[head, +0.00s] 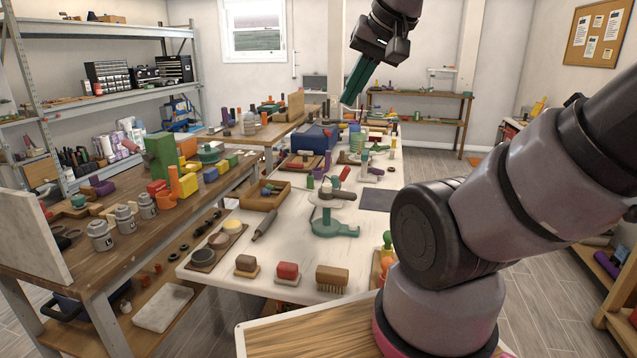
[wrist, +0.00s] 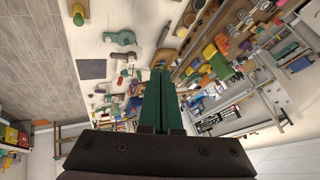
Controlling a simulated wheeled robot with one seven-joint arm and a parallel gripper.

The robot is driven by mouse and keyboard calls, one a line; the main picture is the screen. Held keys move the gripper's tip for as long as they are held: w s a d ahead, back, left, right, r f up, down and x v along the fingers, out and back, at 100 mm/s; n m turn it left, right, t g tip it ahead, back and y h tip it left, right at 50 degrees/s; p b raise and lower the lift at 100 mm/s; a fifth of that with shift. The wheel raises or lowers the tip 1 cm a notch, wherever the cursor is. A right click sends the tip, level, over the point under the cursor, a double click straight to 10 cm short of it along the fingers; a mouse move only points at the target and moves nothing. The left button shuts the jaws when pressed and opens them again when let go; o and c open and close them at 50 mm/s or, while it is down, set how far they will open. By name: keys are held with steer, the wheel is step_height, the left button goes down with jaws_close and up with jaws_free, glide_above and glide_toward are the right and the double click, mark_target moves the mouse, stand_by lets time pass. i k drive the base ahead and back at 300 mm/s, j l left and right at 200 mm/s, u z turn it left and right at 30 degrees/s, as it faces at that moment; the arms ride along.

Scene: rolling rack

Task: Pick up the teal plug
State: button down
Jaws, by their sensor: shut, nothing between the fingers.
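My gripper (head: 350,98) is raised high above the far part of the white table, with its long green fingers pointing down. In the wrist view the fingers (wrist: 160,75) lie together with nothing between them. I cannot single out the teal plug with certainty. A small dark teal piece (head: 267,188) sits in a shallow wooden tray (head: 256,204) on the white table, well below and to the left of my gripper; its shape is too small to tell. A green stand (head: 335,229) lies on the same table, and it also shows in the wrist view (wrist: 118,38).
The white table (head: 300,255) carries blocks, a brush (head: 332,278), round pots and a blue box (head: 316,138). A crowded wooden bench (head: 140,238) stands at the left, with metal shelves behind it. A dark mat (head: 378,199) lies bare at the table's right side.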

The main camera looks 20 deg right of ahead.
mark_target(334, 179)
steer(key=k+u, duration=0.35)
steer(key=k+j+u, duration=0.15)
steer(key=k+u, duration=0.2)
steer(key=l+u, duration=0.3)
steer(key=l, duration=0.55)
steer(key=l+u, duration=0.35)
steer(key=l, duration=0.55)
steer(key=k+l, duration=0.1)
steer(key=l, duration=0.65)
steer(key=k+l, duration=0.1)
steer(key=l, duration=0.65)
steer(key=k+l, duration=0.1)
steer(key=l, duration=0.65)
steer(key=k+l, duration=0.1)
steer(key=l, duration=0.7)
steer(key=i+l, duration=0.2)
steer(key=i, duration=0.1)
